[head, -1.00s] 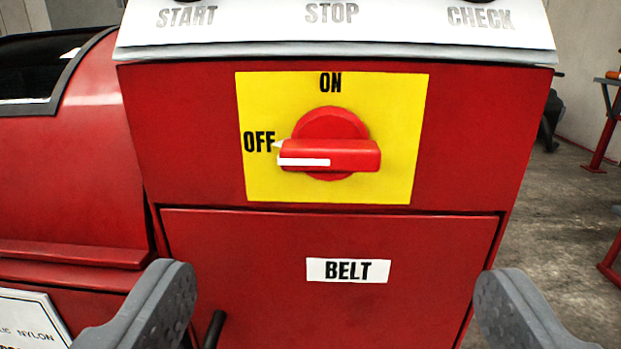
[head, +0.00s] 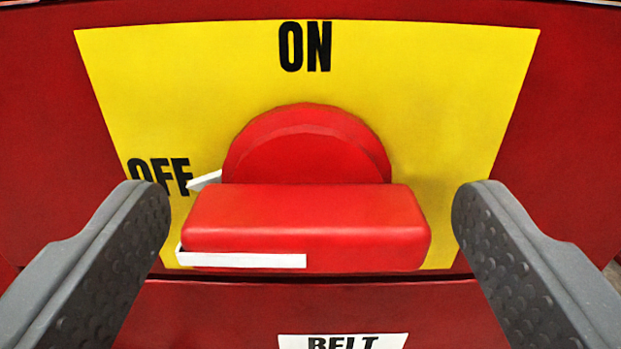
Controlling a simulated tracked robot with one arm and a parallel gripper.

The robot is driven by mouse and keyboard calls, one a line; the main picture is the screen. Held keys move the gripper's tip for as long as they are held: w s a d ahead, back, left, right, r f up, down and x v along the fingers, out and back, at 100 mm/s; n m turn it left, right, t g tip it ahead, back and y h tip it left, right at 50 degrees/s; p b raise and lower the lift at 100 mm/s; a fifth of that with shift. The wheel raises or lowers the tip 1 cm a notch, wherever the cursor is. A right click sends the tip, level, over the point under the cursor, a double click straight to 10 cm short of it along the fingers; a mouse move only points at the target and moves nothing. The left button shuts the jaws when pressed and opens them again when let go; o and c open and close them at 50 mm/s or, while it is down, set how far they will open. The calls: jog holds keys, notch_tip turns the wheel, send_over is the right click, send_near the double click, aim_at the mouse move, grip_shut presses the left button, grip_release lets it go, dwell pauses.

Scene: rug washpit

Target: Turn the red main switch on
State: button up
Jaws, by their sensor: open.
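The red main switch (head: 305,215) is a round knob with a thick bar handle, mounted on a yellow plate (head: 455,100). Its bar lies level, and its white marks are on the left, toward the word OFF. The word ON stands at the top of the plate. My gripper (head: 311,205) is open, with one grey finger to the left of the bar and one to the right. Gaps show between both fingers and the bar ends in the picture. The left finger partly covers the word OFF. How far the fingertips are from the plate is hard to tell.
The red cabinet front (head: 570,120) surrounds the plate. Below the switch is a red panel with a white BELT label (head: 342,341), cut off by the lower edge of the view. Nothing stands between the fingers and the switch.

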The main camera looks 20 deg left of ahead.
jog(key=shift+w+a, duration=0.1)
jog(key=shift+w, duration=0.05)
jog(key=c, duration=1)
